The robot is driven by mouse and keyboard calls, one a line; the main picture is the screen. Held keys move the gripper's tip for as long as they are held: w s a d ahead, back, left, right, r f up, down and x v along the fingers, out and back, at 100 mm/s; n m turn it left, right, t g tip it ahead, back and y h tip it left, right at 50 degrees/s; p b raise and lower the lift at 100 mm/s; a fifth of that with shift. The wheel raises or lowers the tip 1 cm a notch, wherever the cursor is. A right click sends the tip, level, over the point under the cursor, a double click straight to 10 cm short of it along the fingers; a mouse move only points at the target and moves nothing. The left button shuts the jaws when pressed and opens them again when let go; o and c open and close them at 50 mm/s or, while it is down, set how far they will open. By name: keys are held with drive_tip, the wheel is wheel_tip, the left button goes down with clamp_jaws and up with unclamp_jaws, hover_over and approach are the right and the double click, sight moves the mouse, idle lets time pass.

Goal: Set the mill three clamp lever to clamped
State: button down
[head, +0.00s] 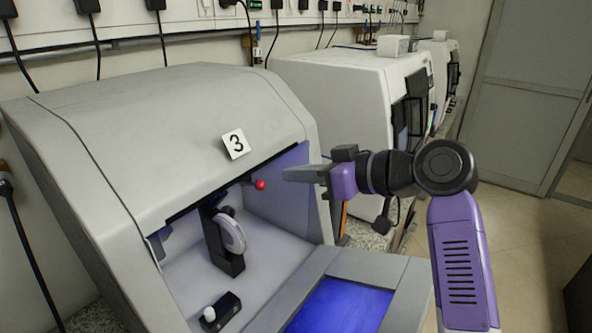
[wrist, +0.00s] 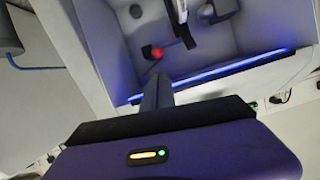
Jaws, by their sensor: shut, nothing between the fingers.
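The mill marked 3 (head: 190,130) stands at the left in the head view with its chamber open. The red ball knob of its clamp lever (head: 261,185) shows under the hood's front edge; most of the lever arm is hidden. The knob also shows in the wrist view (wrist: 157,52), just beyond my fingertips. My gripper (head: 287,174) is shut and empty, pointing left, a little right of the knob in the head view. In the wrist view its closed fingers (wrist: 158,84) appear apart from the knob. A pale disc (head: 231,235) stands upright in a dark holder.
A small dark block with a white knob (head: 209,313) sits at the chamber's front. A blue-lit panel (head: 340,306) lies before the chamber. The hood edge is close above the red knob. More white machines (head: 345,95) stand behind; open floor (head: 535,240) lies to the right.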

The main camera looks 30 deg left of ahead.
drive_tip(key=p+x, duration=0.1)
drive_tip(key=x, duration=0.6)
drive_tip(key=shift+a+p, duration=0.2)
drive_tip(key=shift+p, duration=0.15)
drive_tip(key=shift+f, duration=0.25)
